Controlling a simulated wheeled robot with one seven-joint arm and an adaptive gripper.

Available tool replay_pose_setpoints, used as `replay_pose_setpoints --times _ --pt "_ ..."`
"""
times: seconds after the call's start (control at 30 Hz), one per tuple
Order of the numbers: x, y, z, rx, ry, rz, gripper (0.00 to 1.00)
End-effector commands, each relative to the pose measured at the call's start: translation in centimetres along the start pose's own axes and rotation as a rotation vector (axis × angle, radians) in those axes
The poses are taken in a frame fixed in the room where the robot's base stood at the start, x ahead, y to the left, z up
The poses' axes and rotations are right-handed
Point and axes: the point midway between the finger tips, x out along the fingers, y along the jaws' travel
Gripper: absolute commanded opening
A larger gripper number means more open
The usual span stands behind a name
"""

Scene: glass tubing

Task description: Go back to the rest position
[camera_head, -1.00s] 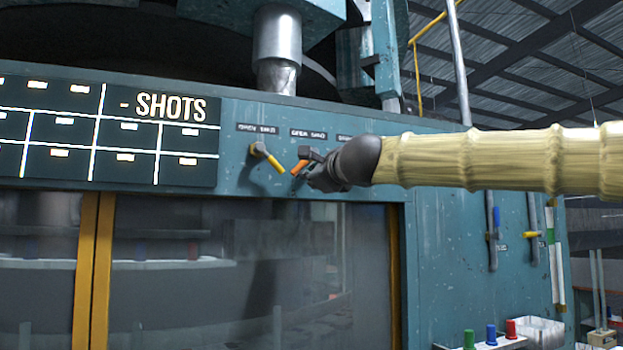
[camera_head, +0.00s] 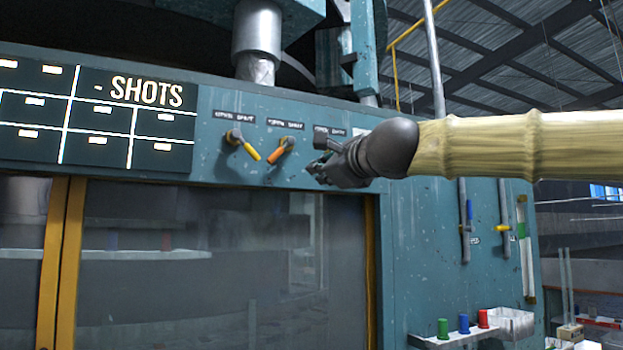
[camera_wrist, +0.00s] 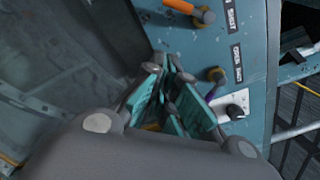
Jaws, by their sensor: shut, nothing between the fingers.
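My gripper (camera_head: 318,172) is at the end of my sleeved arm, in front of the teal machine panel (camera_head: 215,165), near the right end of a row of lever handles. In the wrist view my gripper (camera_wrist: 172,92) is shut and empty. The yellow lever (camera_head: 243,146) and the orange lever (camera_head: 281,150) are to its left, both tilted. The orange lever also shows in the wrist view (camera_wrist: 190,12). A third handle (camera_head: 327,138) is just above my gripper and partly hidden by it. I cannot tell whether they touch.
A dark board reading "SHOTS" (camera_head: 96,120) is at the left. A glass window (camera_head: 230,270) with yellow frame posts lies below the panel. A small shelf (camera_head: 470,338) with green, blue and red cylinders stands out at the lower right. Pipes with valves (camera_head: 466,222) run along the right side.

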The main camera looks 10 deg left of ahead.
Motion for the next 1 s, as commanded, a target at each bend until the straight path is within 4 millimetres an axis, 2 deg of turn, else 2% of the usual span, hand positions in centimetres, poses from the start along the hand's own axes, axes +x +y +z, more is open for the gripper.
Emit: replay_pose_setpoints --times 0.2,0.77,0.87,0.97,1.0 --pt "-0.9 0.0 0.1 0.0 -0.001 0.0 0.0" --pt "-0.7 0.4 -0.2 -0.004 0.003 0.004 0.0" --pt "0.3 1.8 -1.9 -0.024 0.024 0.019 0.0" --pt "1.9 4.5 -5.0 -0.067 0.063 0.048 0.0" --pt "2.6 5.9 -6.6 -0.087 0.082 0.064 0.0"
